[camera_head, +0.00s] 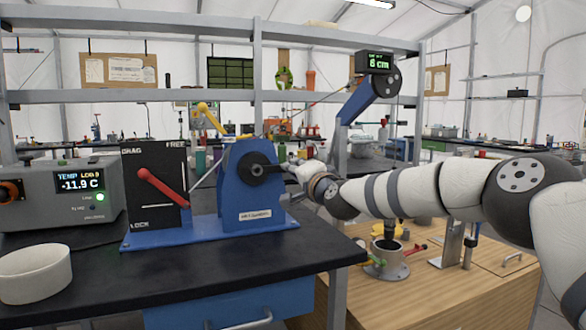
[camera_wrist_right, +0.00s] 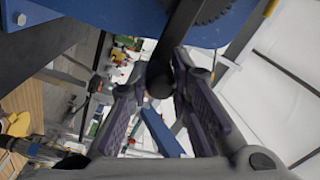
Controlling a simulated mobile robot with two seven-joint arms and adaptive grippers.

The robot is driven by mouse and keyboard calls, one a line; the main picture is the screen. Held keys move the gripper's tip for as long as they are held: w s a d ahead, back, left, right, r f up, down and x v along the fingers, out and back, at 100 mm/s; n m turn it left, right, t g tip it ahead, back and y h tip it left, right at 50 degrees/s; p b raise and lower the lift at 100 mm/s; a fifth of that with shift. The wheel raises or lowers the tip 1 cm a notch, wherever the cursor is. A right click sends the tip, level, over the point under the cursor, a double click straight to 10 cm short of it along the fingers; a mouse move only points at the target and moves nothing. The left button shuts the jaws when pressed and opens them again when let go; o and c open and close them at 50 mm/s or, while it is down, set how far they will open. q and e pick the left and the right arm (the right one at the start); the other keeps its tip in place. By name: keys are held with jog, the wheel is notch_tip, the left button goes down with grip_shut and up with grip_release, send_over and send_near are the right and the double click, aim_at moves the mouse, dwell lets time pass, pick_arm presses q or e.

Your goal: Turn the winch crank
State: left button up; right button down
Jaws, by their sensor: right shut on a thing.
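The blue winch (camera_head: 245,205) stands on a blue base plate on the dark bench. Its black crank hub (camera_head: 257,169) faces me, with a short crank arm reaching right toward my right gripper (camera_head: 301,170). In the right wrist view, the padded fingers of my right gripper (camera_wrist_right: 163,95) close on the dark crank handle (camera_wrist_right: 159,77); the exact contact is partly hidden. A black panel (camera_head: 152,208) left of the winch reads DRAG, FREE and LOCK, and its red lever (camera_head: 165,187) slants across it. My left gripper is not in view.
A grey temperature box (camera_head: 57,195) and a white bowl (camera_head: 35,273) are on the bench at left. A blue boom with a green "cm" display (camera_head: 375,62) rises behind. A metal cylinder (camera_head: 387,260) stands on the wooden surface below my right arm.

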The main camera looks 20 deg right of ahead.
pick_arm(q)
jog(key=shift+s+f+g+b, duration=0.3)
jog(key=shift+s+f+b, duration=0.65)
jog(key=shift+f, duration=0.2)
pick_arm(e)
jog(key=shift+a+f+m, duration=0.15)
jog(key=shift+f+m, duration=0.7)
jog(key=shift+m, duration=0.25)
jog(key=shift+a+f+m, duration=0.15)
jog(key=shift+f+m, duration=0.65)
jog(key=shift+m, duration=0.3)
jog(key=c, duration=1.4)
grip_release()
jog(key=shift+c, duration=0.2)
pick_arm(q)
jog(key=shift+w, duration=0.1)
pick_arm(e)
jog(key=shift+s, duration=0.1)
jog(key=s, duration=1.1)
jog(key=shift+s+f, duration=0.2)
jog(key=shift+s, duration=0.2)
jog(key=shift+d, duration=0.1)
